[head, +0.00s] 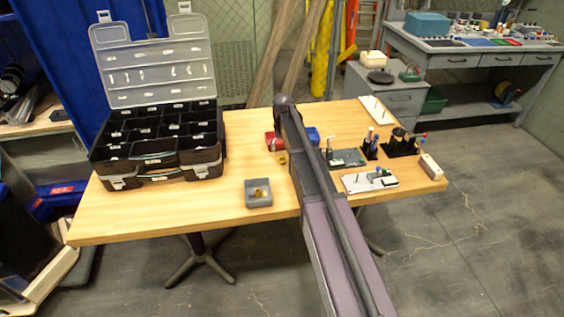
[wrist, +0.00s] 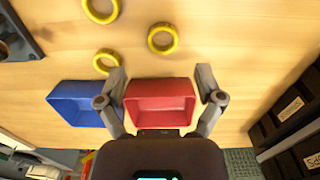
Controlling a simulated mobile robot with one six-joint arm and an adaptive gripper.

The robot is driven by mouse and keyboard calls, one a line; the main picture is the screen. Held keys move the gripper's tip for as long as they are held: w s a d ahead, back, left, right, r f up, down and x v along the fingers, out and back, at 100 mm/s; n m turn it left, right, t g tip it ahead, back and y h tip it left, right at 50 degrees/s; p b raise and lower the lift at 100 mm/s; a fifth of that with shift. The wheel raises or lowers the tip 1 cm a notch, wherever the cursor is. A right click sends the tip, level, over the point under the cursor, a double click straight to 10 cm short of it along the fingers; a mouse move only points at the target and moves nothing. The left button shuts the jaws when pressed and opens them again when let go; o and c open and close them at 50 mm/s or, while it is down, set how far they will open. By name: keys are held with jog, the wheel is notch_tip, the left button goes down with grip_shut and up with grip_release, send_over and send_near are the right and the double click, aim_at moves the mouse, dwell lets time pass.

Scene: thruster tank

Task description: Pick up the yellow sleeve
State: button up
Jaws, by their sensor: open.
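Several yellow ring-shaped pieces, which may be the sleeve, lie on the wooden table in the wrist view. One ring (wrist: 163,51) lies beyond the gap between my fingertips. Another ring (wrist: 101,20) is at the top left, and a third ring (wrist: 96,63) is just beyond my left fingertip. My gripper (wrist: 162,76) is open and empty, with its fingers on either side of a red bin (wrist: 161,103). In the head view a yellow piece (head: 282,158) shows beside my arm, and another yellow piece (head: 262,191) sits in a small grey tray (head: 258,203). My gripper is hidden there.
A blue bin (wrist: 75,101) stands left of the red bin. A black organizer case (head: 158,140) with its lid up fills the table's left end. Boards and small tools (head: 370,180) stand on the right. Bare tabletop (head: 225,220) lies around the tray.

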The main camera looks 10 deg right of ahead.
aim_at(282, 158)
jog(key=shift+s+a+f+b, duration=0.1)
jog(key=shift+f+b, duration=1.15)
jog(key=shift+f, duration=0.05)
jog(key=shift+a+f+b, duration=0.1)
jog(key=shift+f+b, duration=1.15)
jog(key=shift+f, duration=0.05)
jog(key=c, duration=0.8)
